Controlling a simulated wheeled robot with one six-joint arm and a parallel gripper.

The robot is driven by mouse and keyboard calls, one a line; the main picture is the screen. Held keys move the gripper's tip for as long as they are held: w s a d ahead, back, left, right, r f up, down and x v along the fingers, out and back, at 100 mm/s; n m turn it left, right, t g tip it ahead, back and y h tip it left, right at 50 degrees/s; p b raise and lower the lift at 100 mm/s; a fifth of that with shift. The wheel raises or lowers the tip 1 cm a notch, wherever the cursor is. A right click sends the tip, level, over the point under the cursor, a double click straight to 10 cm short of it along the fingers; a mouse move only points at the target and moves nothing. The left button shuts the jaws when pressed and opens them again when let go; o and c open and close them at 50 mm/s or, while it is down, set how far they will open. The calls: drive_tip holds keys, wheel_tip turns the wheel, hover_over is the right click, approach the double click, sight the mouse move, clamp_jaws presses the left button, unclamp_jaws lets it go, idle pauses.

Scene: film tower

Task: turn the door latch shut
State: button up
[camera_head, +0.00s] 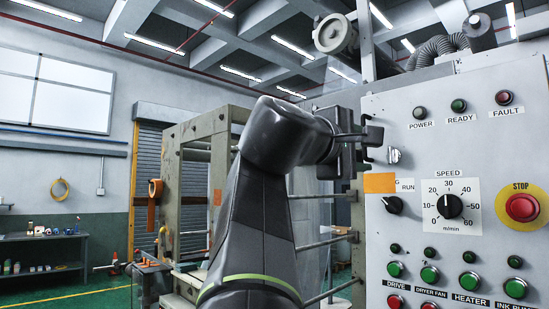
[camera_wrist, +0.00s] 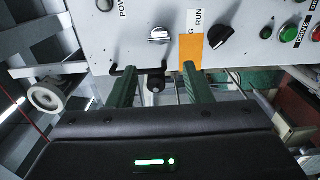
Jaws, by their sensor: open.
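A small silver turn piece (camera_head: 394,156), which looks like the door latch, sits near the left edge of the grey control panel (camera_head: 440,140). It also shows in the wrist view (camera_wrist: 158,35), beyond the fingertips and between their lines. My gripper (camera_wrist: 158,75) is open, with two green fingers set apart and pointing toward the panel's edge. In the head view my gripper (camera_head: 366,140) is just left of the silver piece and mostly seen from the side.
An orange label (camera_head: 380,183), a black selector (camera_head: 392,205), a speed dial (camera_head: 449,206) and a red stop button (camera_head: 522,207) are close by on the panel. Bars and a machine frame (camera_head: 208,135) stand to the left. A workbench (camera_head: 45,255) is farther off.

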sight(392, 155)
drive_tip(key=shift+v, duration=1.15)
drive_tip(key=shift+w+d, duration=0.1)
drive_tip(key=shift+d, duration=0.05)
drive_tip(key=p+x, duration=0.4)
drive_tip(key=x, duration=0.9)
drive_tip(key=shift+w+d, duration=0.15)
drive_tip(key=shift+w, duration=0.05)
drive_tip(key=shift+s, duration=0.1)
